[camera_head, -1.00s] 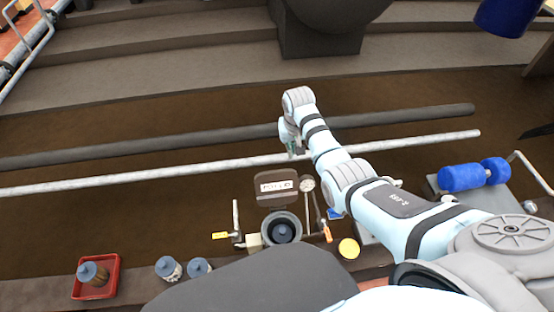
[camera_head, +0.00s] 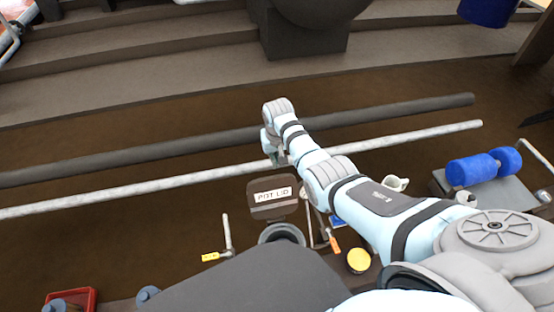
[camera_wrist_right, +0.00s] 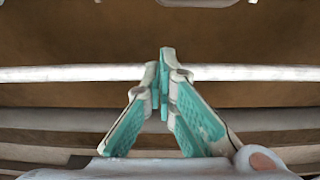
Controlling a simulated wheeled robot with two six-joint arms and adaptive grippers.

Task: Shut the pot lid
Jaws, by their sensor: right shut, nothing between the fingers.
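The pot lid (camera_head: 273,197) is a dark flap with a white "POT LID" label. In the head view it stands open, raised behind the round grey pot (camera_head: 282,233). My dark body hides the front of the pot. My right gripper (camera_head: 275,158) is beyond the lid, at the end of my outstretched right arm, and apart from the lid. In the right wrist view the teal fingers of the right gripper (camera_wrist_right: 160,75) meet at their tips with nothing between them. My left gripper is not in view.
A yellow-handled lever (camera_head: 211,257) stands left of the pot. An orange-handled tool (camera_head: 335,243) and a yellow round cap (camera_head: 358,261) are on its right. A red tray (camera_head: 86,297) is at lower left. A pale rail (camera_head: 140,192) runs behind the lid.

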